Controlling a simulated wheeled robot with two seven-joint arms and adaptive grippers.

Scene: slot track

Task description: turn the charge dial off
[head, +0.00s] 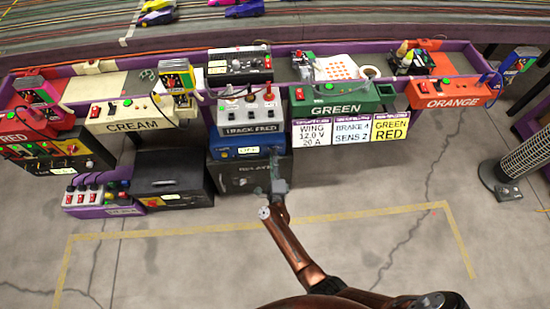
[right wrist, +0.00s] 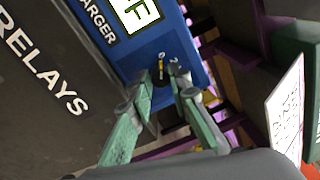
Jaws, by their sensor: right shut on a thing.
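The blue charger box (head: 235,152) sits under the grey unit and on top of the dark relays box (head: 236,176). My right gripper (head: 273,158) reaches up to the charger's lower right front. In the right wrist view the charger (right wrist: 187,50) shows its label and a green and white display. The black charge dial (right wrist: 160,90) is on its front, with a yellow mark at its top and small white markings beyond. The greenish fingers of my right gripper (right wrist: 163,82) are shut on the dial, one on each side. In the head view the gripper hides the dial. My left gripper is out of view.
Three sign cards (head: 352,130) hang just right of the gripper, below the green station (head: 337,100). A black box (head: 172,180) stands left of the relays box. A tall mesh cylinder (head: 524,153) stands at right. The taped floor in front is clear apart from my arm.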

